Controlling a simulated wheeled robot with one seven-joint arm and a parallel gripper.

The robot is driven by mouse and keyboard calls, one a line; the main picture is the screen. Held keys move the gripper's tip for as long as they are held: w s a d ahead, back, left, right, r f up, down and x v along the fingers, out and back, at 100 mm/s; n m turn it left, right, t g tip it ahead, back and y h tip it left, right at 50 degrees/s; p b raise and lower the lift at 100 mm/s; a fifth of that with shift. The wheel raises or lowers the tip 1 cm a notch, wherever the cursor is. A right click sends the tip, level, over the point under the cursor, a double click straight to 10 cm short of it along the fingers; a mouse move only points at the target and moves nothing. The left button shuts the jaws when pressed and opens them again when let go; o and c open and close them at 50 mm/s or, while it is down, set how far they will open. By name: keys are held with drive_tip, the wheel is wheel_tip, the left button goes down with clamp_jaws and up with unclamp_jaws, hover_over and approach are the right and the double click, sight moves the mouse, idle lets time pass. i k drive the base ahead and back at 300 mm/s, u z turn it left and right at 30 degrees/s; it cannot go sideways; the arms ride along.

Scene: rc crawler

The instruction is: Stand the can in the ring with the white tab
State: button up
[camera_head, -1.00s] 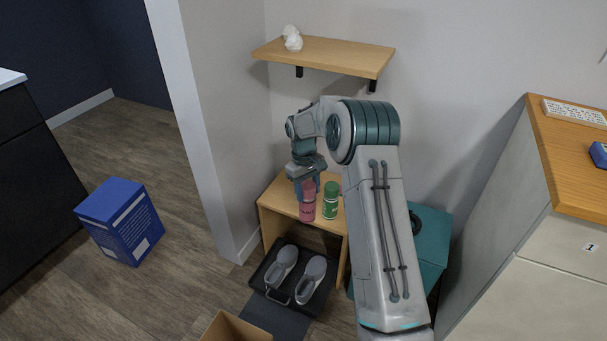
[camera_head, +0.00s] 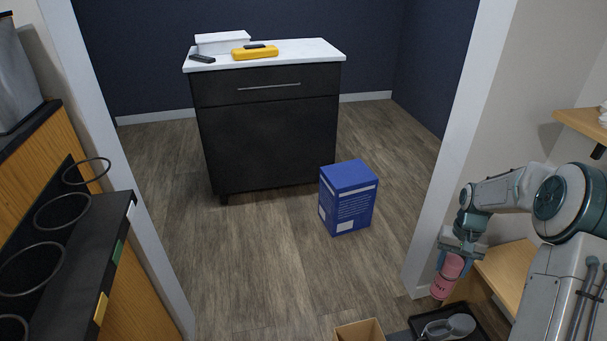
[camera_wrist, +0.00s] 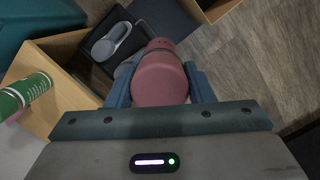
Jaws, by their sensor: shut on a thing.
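My gripper (camera_head: 455,258) is shut on a pink can (camera_head: 444,279), held tilted at the right of the head view. In the wrist view the pink can (camera_wrist: 160,80) sits between the two fingers (camera_wrist: 160,92). At the left of the head view, several dark wire rings stand along a black shelf. A white tab (camera_head: 131,208) is on the shelf's edge at its far end, and the farthest ring (camera_head: 108,164) is nearest to it. A green tab (camera_head: 118,250) and a yellow tab (camera_head: 100,308) are closer. The rings in view look empty.
A blue box (camera_head: 347,205) stands on the floor mid-view, before a black cabinet (camera_head: 268,140). A wall end (camera_head: 455,150) rises between it and my arm. A wooden unit (camera_head: 510,268), shoe tray (camera_head: 480,322) and open carton (camera_head: 358,331) are below.

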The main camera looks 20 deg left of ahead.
sight(106, 207)
drive_tip(key=u, duration=1.7)
drive_tip(key=k, duration=0.35)
drive_tip(key=u, duration=0.1)
